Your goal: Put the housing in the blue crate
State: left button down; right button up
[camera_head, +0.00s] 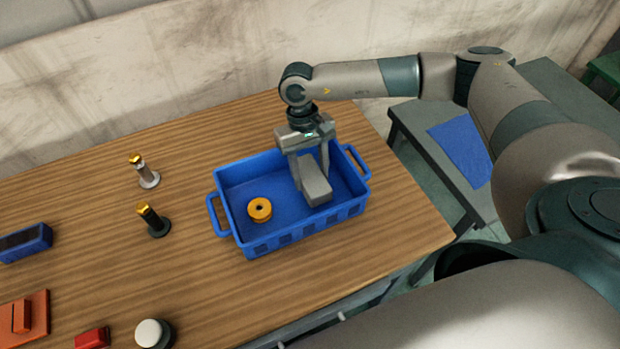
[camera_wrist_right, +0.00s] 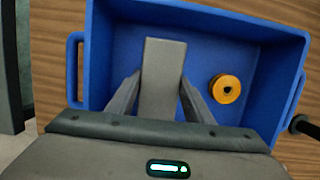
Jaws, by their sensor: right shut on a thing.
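The housing is a grey block (camera_head: 315,189) inside the blue crate (camera_head: 262,243), in its right part. My right gripper (camera_head: 311,178) reaches down into the crate and is shut on the housing. In the right wrist view the housing (camera_wrist_right: 163,75) sits between the two fingers of my right gripper (camera_wrist_right: 160,95), over the blue floor of the crate (camera_wrist_right: 200,15). I cannot tell whether the housing touches the crate floor. My left gripper is not in view.
A yellow-orange ring-shaped part (camera_head: 260,209) lies in the crate's left part. Left of the crate stand a silver post (camera_head: 148,178) and a black post (camera_head: 154,221), both gold-topped. A blue box (camera_head: 25,243), an orange part (camera_head: 24,318), a red block (camera_head: 92,338) and a white-topped knob (camera_head: 152,334) are farther left.

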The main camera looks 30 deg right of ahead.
aim_at(311, 182)
jog(key=shift+f, duration=0.1)
jog(key=shift+w+p+x, duration=0.2)
jog(key=shift+p+x, duration=0.25)
jog(key=shift+x, duration=0.3)
jog(key=shift+w+p+x, duration=0.15)
jog(key=shift+p+x, duration=0.25)
jog(key=shift+x, duration=0.3)
jog(key=shift+f, duration=0.4)
jog(key=shift+f, duration=0.2)
jog(key=o, duration=1)
jog(key=shift+c, duration=0.2)
jog(key=shift+r, duration=0.25)
